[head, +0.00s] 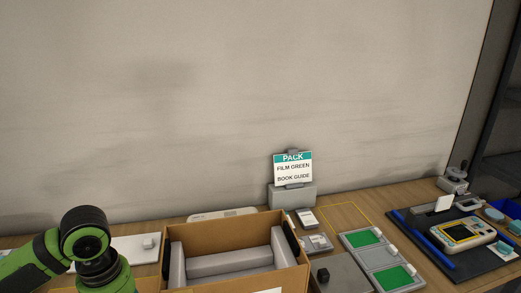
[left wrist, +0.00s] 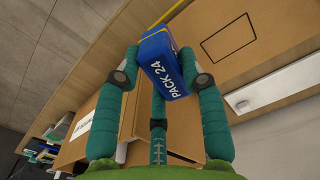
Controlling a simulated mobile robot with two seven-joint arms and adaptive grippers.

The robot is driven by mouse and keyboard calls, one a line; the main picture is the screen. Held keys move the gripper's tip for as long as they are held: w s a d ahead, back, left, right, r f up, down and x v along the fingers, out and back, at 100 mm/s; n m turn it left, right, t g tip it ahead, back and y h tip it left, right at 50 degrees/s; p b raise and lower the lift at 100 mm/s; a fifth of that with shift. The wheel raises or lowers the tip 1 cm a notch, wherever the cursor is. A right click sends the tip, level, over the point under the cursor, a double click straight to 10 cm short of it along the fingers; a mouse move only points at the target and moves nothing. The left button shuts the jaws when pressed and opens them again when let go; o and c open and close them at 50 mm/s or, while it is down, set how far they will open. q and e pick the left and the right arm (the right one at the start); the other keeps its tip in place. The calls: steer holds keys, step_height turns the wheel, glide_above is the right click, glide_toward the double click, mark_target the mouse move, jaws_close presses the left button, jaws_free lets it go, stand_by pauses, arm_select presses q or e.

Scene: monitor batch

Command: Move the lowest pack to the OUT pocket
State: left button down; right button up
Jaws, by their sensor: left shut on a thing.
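My left gripper (left wrist: 160,60) shows in the left wrist view with its teal fingers on either side of a blue pack (left wrist: 165,68). The pack reads "PACK 24" and has a yellow edge; the gripper is shut on it, and it is tilted in the view. My left arm enters the head view at lower left, but its fingers and the pack are out of that frame. No pocket marked OUT is readable in either view, and I cannot tell which pack is lowest. My right gripper is not in view.
An open cardboard box (head: 171,232) with grey padding stands front centre. Behind it is a sign (head: 293,168) reading "PACK FILM GREEN BOOK GUIDE". Grey trays with green panels (head: 361,238) lie to its right. A dark mat (head: 466,268) holds a handheld device (head: 462,232).

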arm_select(q)
steer(key=shift+s+d+r+n, duration=0.1)
steer(key=shift+s+d+n, duration=0.1)
steer(key=shift+s+n, duration=0.5)
steer(key=d+m, duration=0.1)
steer(key=d, duration=0.6)
steer(key=shift+w, duration=0.35)
